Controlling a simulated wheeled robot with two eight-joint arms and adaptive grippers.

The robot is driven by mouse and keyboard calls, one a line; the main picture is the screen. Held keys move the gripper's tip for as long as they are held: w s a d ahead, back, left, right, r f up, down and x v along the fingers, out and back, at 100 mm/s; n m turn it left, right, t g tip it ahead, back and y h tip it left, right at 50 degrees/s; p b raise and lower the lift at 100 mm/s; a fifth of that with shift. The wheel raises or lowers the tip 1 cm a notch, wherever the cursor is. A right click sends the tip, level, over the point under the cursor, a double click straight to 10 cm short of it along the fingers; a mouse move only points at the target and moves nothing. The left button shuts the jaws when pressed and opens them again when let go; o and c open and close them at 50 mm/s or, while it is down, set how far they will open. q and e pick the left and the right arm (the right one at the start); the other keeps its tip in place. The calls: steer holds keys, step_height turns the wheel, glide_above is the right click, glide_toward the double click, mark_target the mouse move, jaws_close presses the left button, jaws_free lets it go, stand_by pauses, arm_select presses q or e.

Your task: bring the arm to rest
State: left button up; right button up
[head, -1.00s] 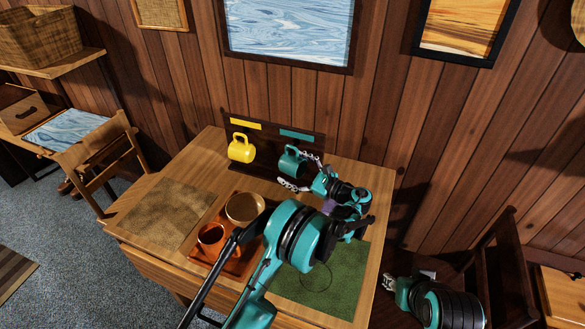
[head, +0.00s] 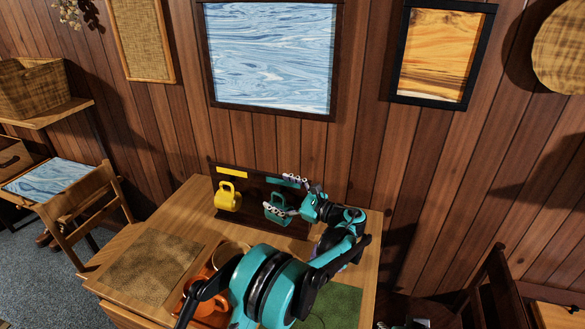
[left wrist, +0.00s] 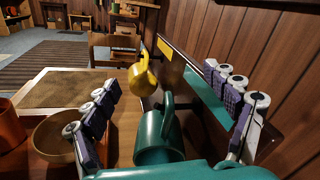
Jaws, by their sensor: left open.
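My left gripper (head: 290,195) is open in the head view, in front of the dark mug rack (head: 246,180) at the back of the table. The teal mug (head: 273,203) is at the rack under a teal strip, partly covered by a finger. In the left wrist view the spread fingers stand on either side of the teal mug (left wrist: 160,138), with its handle up; nothing is gripped. The yellow mug (head: 228,197) is at the rack under a yellow strip, left of the teal one. My right gripper is at most a sliver at the bottom edge.
An orange mug (head: 206,309) and a brown bowl (head: 226,254) stand on the table, partly behind my left arm. A woven mat (head: 150,270) lies left and a green mat (head: 340,303) right. Chairs flank the table; the paneled wall is close behind the rack.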

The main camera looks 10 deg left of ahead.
arm_select(q)
steer(key=s+a+r+n+g+h, duration=0.1)
steer(key=s+a+n+h, duration=0.35)
steer(key=s, duration=0.25)
steer(key=s+a+n+g+h, duration=0.1)
steer(key=s+a+n+h, duration=0.2)
steer(key=s+a, duration=0.35)
steer(key=s+d+f+n+h, duration=0.2)
steer(key=s+n+h, duration=0.1)
steer(key=s, duration=0.4)
steer(key=s+d+f+n+t+h, duration=0.1)
steer(key=s+n, duration=0.3)
steer(key=s, duration=0.4)
steer(key=s+d+f+n+h, duration=0.3)
steer(key=s+f+n+h, duration=0.1)
steer(key=s, duration=0.3)
steer(key=shift+s+d+h, duration=0.3)
steer(key=shift+s+h, duration=0.05)
